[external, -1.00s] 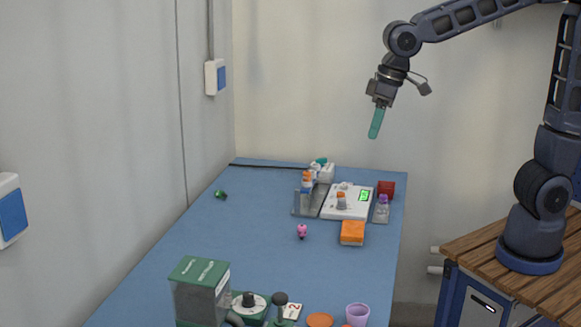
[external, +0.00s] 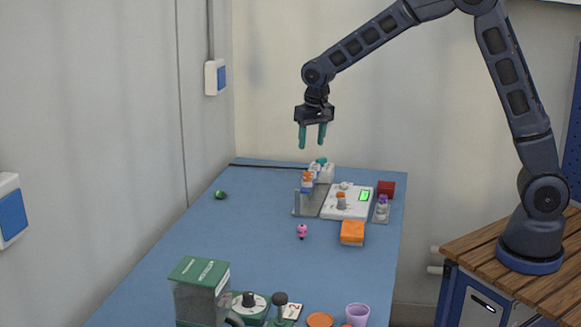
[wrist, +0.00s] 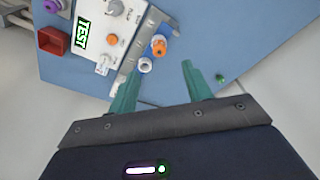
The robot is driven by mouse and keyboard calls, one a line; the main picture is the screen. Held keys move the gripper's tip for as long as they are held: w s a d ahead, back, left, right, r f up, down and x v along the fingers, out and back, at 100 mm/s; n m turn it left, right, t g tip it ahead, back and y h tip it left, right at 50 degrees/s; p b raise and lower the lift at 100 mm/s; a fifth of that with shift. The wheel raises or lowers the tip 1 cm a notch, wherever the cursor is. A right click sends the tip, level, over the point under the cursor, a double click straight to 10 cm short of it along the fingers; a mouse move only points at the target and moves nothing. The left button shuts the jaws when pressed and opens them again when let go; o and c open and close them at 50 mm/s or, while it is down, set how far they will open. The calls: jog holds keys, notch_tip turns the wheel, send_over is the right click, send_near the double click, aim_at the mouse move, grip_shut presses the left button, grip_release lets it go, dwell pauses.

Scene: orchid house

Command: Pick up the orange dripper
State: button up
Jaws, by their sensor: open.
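An orange-topped item with white and blue parts (external: 307,179), which looks like the dripper, stands on a grey metal plate (external: 300,205) toward the far end of the blue table. In the wrist view the orange top (wrist: 158,45) shows just beyond my fingertips, with a white-and-blue round part (wrist: 145,65) close to the left finger. My gripper (external: 312,142) is open and empty, pointing down, well above the table's far end.
The white panel (external: 334,211) has a green display. A red box (external: 386,188), a purple-capped bottle (external: 383,201) and an orange block (external: 352,233) are nearby. A pink figure (external: 302,231) and a small green item (external: 221,195) lie left. The left-middle table is clear.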

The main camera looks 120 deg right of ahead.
send_over(307, 172)
jog(key=a, duration=0.1)
jog(key=f, duration=0.6)
jog(key=shift+a, duration=0.2)
jog(key=shift+s+d+f, duration=0.1)
jog(key=shift+d+f, duration=0.15)
jog(key=shift+f, duration=0.55)
jog(key=shift+w+d+f, duration=0.1)
jog(key=shift+d+f, duration=0.1)
jog(key=shift+f, duration=0.6)
jog(key=shift+s+d+f, duration=0.1)
jog(key=shift+d+f, duration=0.15)
jog(key=shift+f, duration=0.55)
jog(key=c, duration=1.1)
